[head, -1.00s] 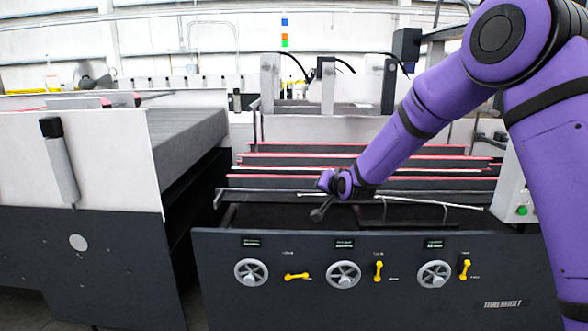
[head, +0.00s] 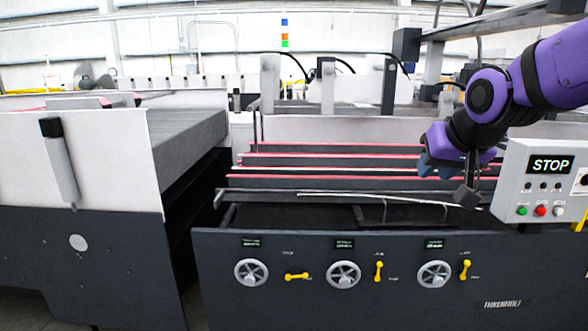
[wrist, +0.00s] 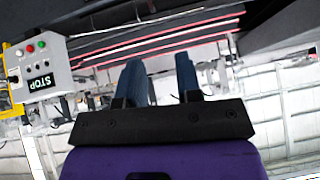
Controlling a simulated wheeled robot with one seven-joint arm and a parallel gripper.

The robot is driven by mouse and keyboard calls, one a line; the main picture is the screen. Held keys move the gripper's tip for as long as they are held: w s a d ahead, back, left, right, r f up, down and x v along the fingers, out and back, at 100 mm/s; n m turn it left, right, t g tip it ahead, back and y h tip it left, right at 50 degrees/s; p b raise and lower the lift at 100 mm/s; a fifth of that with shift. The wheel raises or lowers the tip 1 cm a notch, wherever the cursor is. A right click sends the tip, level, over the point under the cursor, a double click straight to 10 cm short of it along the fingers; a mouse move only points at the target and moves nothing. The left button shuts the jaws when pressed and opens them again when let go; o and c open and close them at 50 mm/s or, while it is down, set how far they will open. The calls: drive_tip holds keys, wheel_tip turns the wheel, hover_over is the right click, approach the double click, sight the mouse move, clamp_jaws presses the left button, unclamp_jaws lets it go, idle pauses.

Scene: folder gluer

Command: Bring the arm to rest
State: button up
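My gripper (head: 432,168) is at the right of the head view, above the right end of the machine's red-edged rails and left of the control box. Its two blue fingers stand apart with nothing between them in the wrist view (wrist: 160,82). My purple arm is folded in from the right edge of the head view. The gripper appears clear of the machine, though its exact height above the rails is hard to tell.
A grey control box (head: 545,180) with a STOP display stands close to the right of my gripper; it shows upside down in the wrist view (wrist: 38,75). The front panel (head: 390,300) carries handwheels and yellow handles. The space above the left rails is open.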

drive_tip(key=s+d+g, duration=0.1)
drive_tip(key=s+d, duration=0.1)
drive_tip(key=s, duration=0.8)
drive_tip(key=s+d+f+g, duration=0.1)
drive_tip(key=s+d, duration=0.2)
drive_tip(key=s, duration=0.7)
drive_tip(key=shift+f+n+g+h, duration=0.25)
drive_tip(key=shift+n+g+h, duration=0.05)
drive_tip(key=shift+g, duration=0.1)
